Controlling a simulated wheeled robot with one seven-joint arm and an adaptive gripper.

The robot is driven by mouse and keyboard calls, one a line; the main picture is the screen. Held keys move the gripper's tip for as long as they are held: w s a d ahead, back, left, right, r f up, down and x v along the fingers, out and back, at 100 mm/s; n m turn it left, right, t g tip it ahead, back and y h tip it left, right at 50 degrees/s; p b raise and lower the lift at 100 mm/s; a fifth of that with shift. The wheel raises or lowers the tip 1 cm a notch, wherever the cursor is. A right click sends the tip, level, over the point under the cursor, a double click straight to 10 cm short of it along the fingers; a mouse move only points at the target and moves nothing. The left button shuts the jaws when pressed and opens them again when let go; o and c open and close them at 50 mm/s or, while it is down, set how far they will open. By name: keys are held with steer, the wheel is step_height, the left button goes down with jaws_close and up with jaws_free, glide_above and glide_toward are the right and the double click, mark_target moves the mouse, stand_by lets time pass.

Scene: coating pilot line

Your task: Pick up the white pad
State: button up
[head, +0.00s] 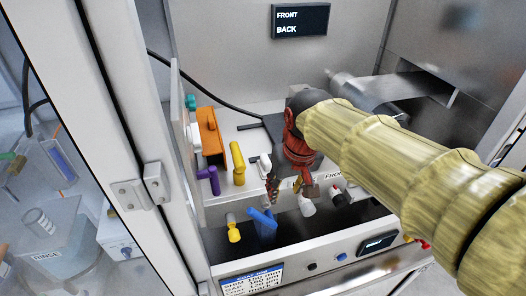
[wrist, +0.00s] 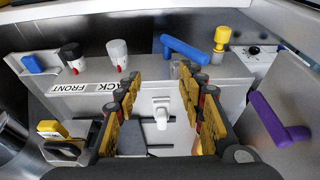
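My gripper (wrist: 158,80) is open, its yellow and black fingers spread apart in the wrist view. A small white piece (wrist: 161,114), likely the white pad, shows in the gap between the fingers, against a pale surface. No finger visibly touches it. In the head view my gripper (head: 285,187) points down over the equipment inside the enclosure. A small white piece (head: 265,162) shows just left of it, probably the same one. The gripper's body partly hides the area behind it.
A blue T-handle (wrist: 185,48), a yellow knob (wrist: 221,38) and white and black knobs stand close by. A purple handle (head: 209,178), a yellow handle (head: 238,163) and an orange bracket (head: 210,138) stand left of my gripper. A metal door frame (head: 125,120) borders the enclosure's left.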

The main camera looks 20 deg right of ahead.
steer(key=w+r+g+p, duration=0.2)
steer(key=w+r+p, duration=0.25)
steer(key=w, duration=0.45)
steer(key=g+p, duration=0.1)
steer(key=p, duration=0.5)
glide_above(265, 158)
steer(key=s, duration=0.1)
steer(key=shift+f, duration=0.9)
steer(key=shift+w+f, duration=0.4)
steer(key=shift+f, duration=0.05)
steer(key=shift+w+d+f+p, duration=0.1)
steer(key=shift+f+p, duration=0.2)
steer(key=shift+f, duration=1.6)
steer(key=shift+w+f+p, duration=0.1)
steer(key=shift+f+p, duration=0.15)
steer(key=shift+f, duration=1.6)
steer(key=c, duration=0.3)
jaws_close()
